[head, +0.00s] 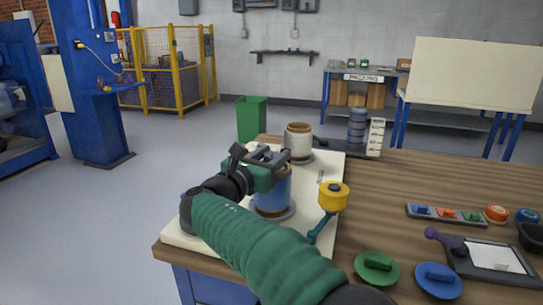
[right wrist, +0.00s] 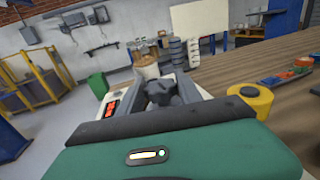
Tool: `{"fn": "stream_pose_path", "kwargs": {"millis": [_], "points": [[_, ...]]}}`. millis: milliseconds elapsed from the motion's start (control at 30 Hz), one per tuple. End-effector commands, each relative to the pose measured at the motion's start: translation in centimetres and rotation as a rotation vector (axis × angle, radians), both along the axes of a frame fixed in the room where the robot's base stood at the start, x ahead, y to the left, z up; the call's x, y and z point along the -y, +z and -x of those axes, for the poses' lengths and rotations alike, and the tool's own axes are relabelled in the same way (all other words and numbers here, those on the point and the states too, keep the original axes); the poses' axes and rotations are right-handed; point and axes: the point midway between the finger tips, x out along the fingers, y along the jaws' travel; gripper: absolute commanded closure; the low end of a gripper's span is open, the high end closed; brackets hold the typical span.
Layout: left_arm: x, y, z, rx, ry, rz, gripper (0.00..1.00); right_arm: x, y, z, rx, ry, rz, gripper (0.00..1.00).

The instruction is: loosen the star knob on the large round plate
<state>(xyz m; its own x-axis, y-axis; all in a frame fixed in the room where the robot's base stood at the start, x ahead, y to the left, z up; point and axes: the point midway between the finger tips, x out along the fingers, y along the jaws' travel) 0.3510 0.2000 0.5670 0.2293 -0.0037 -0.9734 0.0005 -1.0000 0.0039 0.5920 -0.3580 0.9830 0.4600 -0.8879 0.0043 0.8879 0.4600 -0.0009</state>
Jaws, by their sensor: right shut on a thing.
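My right gripper (head: 268,158) is over the top of a blue roller with a brown lower band (head: 272,190). This roller stands on a grey round plate (head: 287,214) on the white board. In the right wrist view a dark star knob (right wrist: 163,92) sits between the fingers of my right gripper (right wrist: 160,95), which is shut on it. In the head view the gripper hides the knob and the roller's top. My left gripper is not in view.
A white roller (head: 298,142) stands just behind on the white board (head: 237,226). A yellow-topped handle (head: 333,196) is close on the right. Green (head: 377,268) and blue (head: 438,279) round pieces and a tablet (head: 490,261) lie on the wooden table.

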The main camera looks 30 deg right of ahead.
Motion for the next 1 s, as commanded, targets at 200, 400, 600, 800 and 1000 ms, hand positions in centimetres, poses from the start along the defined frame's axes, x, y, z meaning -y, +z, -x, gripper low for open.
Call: {"fn": "stream_pose_path", "kwargs": {"millis": [200, 400, 600, 800, 1000], "points": [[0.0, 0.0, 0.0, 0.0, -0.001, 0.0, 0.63, -0.1, -0.2, -0.2, -0.003, 0.004, -0.001, 0.96], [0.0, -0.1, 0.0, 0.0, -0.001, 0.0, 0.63, -0.1, -0.3, -0.2, -0.004, 0.013, -0.001, 0.99], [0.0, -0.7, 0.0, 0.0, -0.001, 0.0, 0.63, -0.1, -0.4, -0.1, -0.004, 0.071, -0.003, 0.99], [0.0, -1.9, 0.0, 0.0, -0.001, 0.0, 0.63, -0.1, -0.7, 0.0, -0.004, 0.196, -0.004, 0.99], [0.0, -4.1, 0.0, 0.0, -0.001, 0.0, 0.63, 0.0, -0.9, 0.0, -0.003, 0.373, -0.003, 0.99]]}}
